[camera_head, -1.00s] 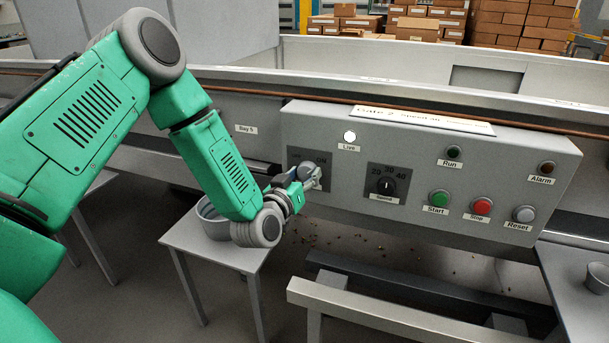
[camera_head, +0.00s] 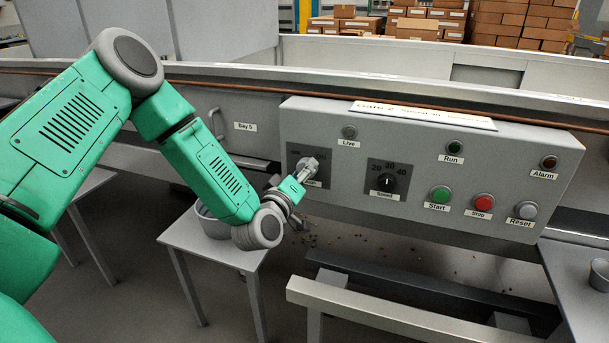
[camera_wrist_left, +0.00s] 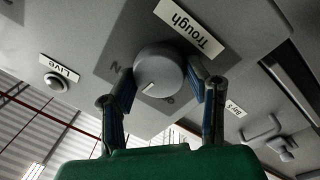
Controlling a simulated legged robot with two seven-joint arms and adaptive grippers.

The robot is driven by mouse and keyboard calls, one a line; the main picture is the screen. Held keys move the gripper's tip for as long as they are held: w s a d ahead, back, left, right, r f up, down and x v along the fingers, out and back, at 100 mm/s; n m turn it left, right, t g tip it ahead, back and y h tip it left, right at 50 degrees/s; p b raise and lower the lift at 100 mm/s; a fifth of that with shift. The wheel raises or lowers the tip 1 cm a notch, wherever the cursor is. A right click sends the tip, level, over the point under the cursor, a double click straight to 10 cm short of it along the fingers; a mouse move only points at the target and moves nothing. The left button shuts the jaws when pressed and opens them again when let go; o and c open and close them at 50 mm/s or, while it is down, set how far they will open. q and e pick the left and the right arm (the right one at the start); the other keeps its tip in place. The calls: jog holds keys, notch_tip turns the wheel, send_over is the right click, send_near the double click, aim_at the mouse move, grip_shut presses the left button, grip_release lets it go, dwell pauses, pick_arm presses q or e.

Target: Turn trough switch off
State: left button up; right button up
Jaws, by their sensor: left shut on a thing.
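The trough switch is a round grey knob (camera_wrist_left: 158,82) with a pale pointer mark, on a dark plate (camera_head: 296,154) at the left end of the control box. The label "Trough" (camera_wrist_left: 189,26) shows beside it in the left wrist view. My left gripper (camera_head: 304,172) is at the knob, with one finger on each side, shut on it. In the head view the gripper hides most of the knob, and in the wrist view part of the plate's lettering is covered. The Live lamp (camera_head: 349,132) above is grey and unlit. My right gripper is not in view.
The control box (camera_head: 335,115) also carries a speed dial (camera_head: 386,181), a green Start button (camera_head: 440,194), a red Stop button (camera_head: 483,202) and a Reset button (camera_head: 525,210). A bucket (camera_head: 211,222) stands on a small table below my left arm. Small bits lie on the floor.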

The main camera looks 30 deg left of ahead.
pick_arm(q)
jog(key=n+b, duration=0.1)
jog(key=n, duration=0.2)
jog(key=n+y+b, duration=0.1)
jog(key=n+b, duration=0.1)
jog(key=n, duration=0.2)
jog(key=f+n+b, duration=0.1)
jog(key=n, duration=0.3)
jog(key=shift+s+a+y+b, duration=0.1)
jog(key=shift+y+b, duration=0.2)
jog(key=shift+b, duration=0.05)
jog(key=shift+n, duration=0.4)
jog(key=o, duration=1.1)
jog(key=shift+o, duration=0.2)
jog(key=shift+a+r, duration=0.1)
jog(key=v, duration=1.2)
